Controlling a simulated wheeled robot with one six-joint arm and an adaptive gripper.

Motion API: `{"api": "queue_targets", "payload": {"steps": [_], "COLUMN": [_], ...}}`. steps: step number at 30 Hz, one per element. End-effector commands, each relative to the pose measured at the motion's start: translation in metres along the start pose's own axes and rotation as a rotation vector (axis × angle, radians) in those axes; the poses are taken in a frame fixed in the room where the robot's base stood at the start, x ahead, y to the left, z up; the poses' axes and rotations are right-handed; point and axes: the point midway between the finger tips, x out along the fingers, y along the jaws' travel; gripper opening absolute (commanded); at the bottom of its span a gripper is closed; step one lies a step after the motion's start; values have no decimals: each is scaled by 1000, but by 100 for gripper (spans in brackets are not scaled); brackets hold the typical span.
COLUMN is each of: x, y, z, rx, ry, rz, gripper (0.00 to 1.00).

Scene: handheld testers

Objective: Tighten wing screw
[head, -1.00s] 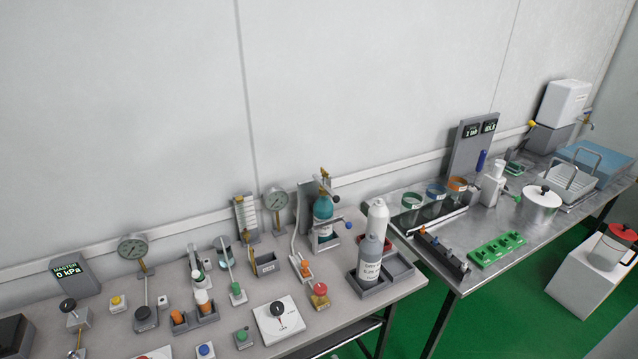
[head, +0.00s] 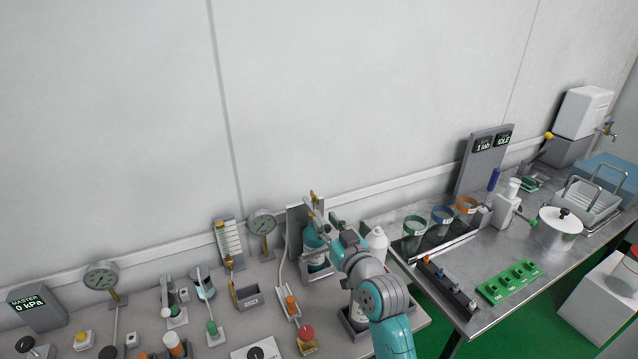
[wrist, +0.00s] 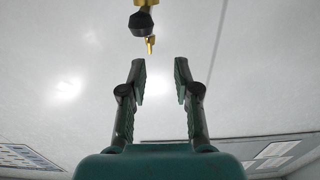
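A teal bottle (head: 313,243) stands in a grey holder at the back of the left bench, partly hidden by my arm. Brass fittings (head: 314,198) rise above its top. My gripper (head: 325,217) is beside these fittings, in front of the bottle's upper part. In the wrist view my gripper (wrist: 159,70) is open, with nothing between its fingers. A brass part with a dark knob (wrist: 142,22) and a small brass tip (wrist: 151,45) lie beyond the fingertips, slightly left of centre and apparently apart from them. I cannot tell for certain which part is the wing screw.
A white bottle (head: 376,242) stands close to the right of my arm. A grey open box (head: 247,297), a dial gauge (head: 263,224) and a red knob (head: 307,333) are to the left. A second bench with a green block (head: 510,283) is at right.

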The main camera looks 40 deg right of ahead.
Motion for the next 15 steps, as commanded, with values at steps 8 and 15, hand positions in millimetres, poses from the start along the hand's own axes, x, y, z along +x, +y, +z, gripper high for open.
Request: {"api": "queue_targets", "payload": {"steps": [8, 15], "x": [10, 45], "y": [4, 3], "z": [-7, -8], "rx": [-3, -3], "ry": [6, 5], "rz": [1, -1], "gripper": [31, 31]}}
